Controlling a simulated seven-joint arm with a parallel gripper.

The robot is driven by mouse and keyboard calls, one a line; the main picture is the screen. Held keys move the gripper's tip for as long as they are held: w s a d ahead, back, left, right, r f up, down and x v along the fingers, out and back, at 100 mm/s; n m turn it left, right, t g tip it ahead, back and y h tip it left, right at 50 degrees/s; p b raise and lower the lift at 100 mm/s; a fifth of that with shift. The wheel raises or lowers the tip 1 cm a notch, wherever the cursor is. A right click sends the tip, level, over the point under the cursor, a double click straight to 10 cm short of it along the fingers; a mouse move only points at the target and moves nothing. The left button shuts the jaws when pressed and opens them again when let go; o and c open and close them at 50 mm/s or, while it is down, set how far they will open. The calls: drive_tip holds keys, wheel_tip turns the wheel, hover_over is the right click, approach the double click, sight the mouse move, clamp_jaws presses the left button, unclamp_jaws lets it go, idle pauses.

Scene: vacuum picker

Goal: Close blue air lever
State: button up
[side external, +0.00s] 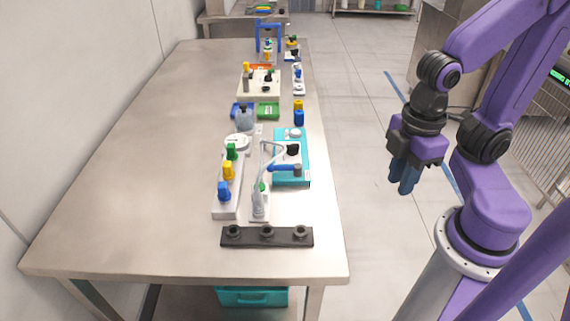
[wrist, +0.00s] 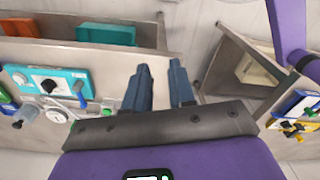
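A pale manifold block (side external: 226,208) lies near the front of the steel table with three coloured levers in a row. The blue lever (side external: 224,190) is nearest the camera, with the yellow lever (side external: 228,171) and green lever (side external: 232,151) behind it. Whether the blue one is open or closed is too small to tell. My gripper (side external: 402,186) hangs off the table's right side, well apart from the levers, fingers down. In the wrist view its two fingers (wrist: 159,66) stand apart with nothing between them.
A black bar with several knobs (side external: 267,243) lies in front. The table's left half (side external: 150,150) is clear.

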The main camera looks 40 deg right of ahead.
drive_tip(key=shift+w+a, duration=0.1)
drive_tip(key=shift+w, duration=0.05)
clamp_jaws()
drive_tip(key=w+a+m+g+y, duration=0.2)
drive_tip(key=w+a+g, duration=0.1)
drive_tip(key=w, duration=1.6)
drive_tip(key=w+d+f+t+y, duration=0.1)
drive_tip(key=w+d+f+y, duration=0.1)
drive_tip(key=w+d, duration=0.4)
drive_tip(key=w+d+f+t+y, duration=0.1)
drive_tip(key=w+d+f+y, duration=0.1)
drive_tip(key=w+d, duration=0.5)
drive_tip(key=w+f, duration=0.1)
drive_tip(key=w, duration=0.2)
drive_tip(key=shift+w+m, duration=0.3)
drive_tip(key=shift+w, duration=0.1)
drive_tip(key=shift+f, duration=0.1)
